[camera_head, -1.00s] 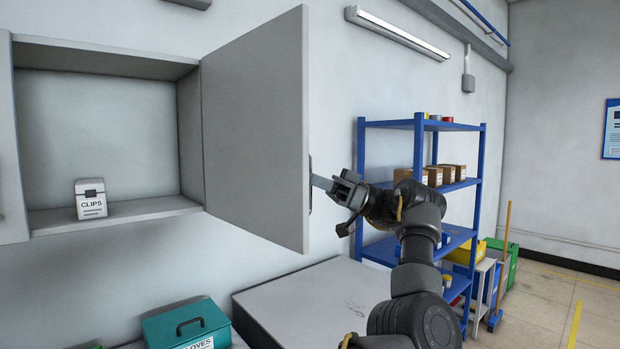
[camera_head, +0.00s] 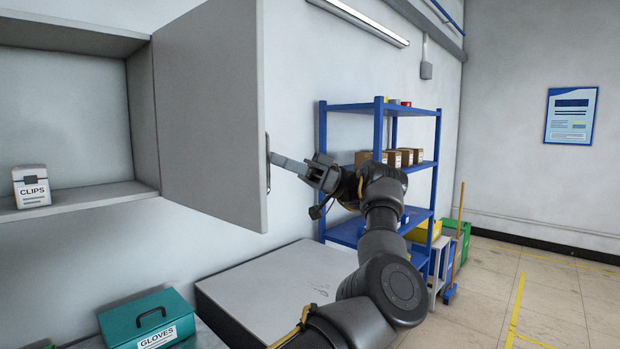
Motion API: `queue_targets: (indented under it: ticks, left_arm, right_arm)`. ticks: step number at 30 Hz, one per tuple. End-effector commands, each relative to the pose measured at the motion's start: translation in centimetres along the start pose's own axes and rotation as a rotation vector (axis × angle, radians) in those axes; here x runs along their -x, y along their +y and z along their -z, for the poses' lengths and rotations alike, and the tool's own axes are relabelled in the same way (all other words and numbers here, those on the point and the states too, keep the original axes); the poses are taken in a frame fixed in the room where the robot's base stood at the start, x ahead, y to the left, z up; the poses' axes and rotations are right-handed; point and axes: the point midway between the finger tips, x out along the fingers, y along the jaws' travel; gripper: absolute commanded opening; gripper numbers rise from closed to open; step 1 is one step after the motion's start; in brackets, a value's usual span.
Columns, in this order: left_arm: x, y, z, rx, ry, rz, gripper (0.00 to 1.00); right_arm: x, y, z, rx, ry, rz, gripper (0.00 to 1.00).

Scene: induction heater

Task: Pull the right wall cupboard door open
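The right wall cupboard door (camera_head: 208,115) is a grey panel standing wide open, swung out from the right side of the cupboard (camera_head: 143,120). Its dark upright bar handle (camera_head: 267,165) is near the door's free edge.
A white CLIPS box (camera_head: 31,187) stands on the cupboard shelf. Below are a teal GLOVES box (camera_head: 150,320) and a grey flat-topped unit (camera_head: 275,285). A blue rack (camera_head: 380,109) stands behind my arm. Floor (camera_head: 560,300) at the right is clear.

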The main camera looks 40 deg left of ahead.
Motion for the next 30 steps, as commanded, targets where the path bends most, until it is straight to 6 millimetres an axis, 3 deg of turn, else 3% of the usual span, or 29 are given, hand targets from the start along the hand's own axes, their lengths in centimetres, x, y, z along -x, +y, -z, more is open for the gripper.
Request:
queue_targets:
  ticks: [6, 12, 30]
  left_arm:
    - [4.5, 0.1, -0.3, 0.001, 0.001, -0.004, 0.32]
    - [6.8, 0.1, -0.1, 0.002, 0.002, -0.002, 0.32]
    - [7.7, 0.0, 0.0, 0.001, -0.001, -0.001, 0.32]
  right_arm:
    - [-1.6, 0.0, -0.2, 0.000, -0.001, 0.000, 0.36]
    - [-1.9, 0.0, -0.2, 0.000, -0.001, 0.000, 0.36]
    - [-2.0, 0.0, -0.2, 0.000, -0.001, 0.000, 0.36]
